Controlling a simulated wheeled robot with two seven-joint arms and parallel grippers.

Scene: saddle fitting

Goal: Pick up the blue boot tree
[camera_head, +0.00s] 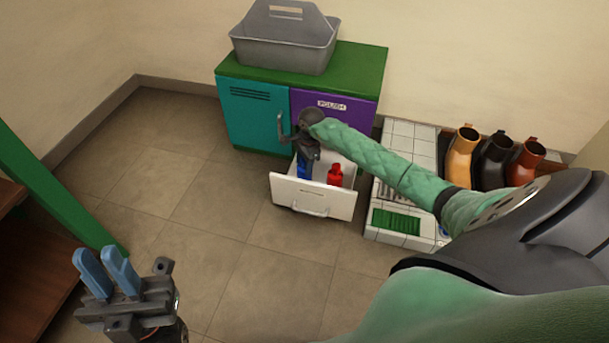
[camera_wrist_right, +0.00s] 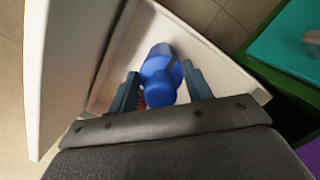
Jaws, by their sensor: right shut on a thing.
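The blue boot tree (camera_head: 303,169) is in the open white drawer, at its left side, and is partly hidden behind my right gripper in the head view. In the right wrist view the blue boot tree (camera_wrist_right: 158,88) sits between the two fingers, with a rounded top. My right gripper (camera_wrist_right: 157,86) reaches down into the drawer from above and is shut on the blue boot tree. My left gripper (camera_head: 98,258) is at the lower left, its two blue fingers apart with nothing between them, far from the drawer.
A red item (camera_head: 335,175) stands in the white drawer (camera_head: 312,198) beside the blue boot tree. The cabinet (camera_head: 250,112) has a teal door and carries a grey caddy (camera_head: 285,48). Several boots (camera_head: 494,160) stand right of a white tiled unit (camera_head: 409,143).

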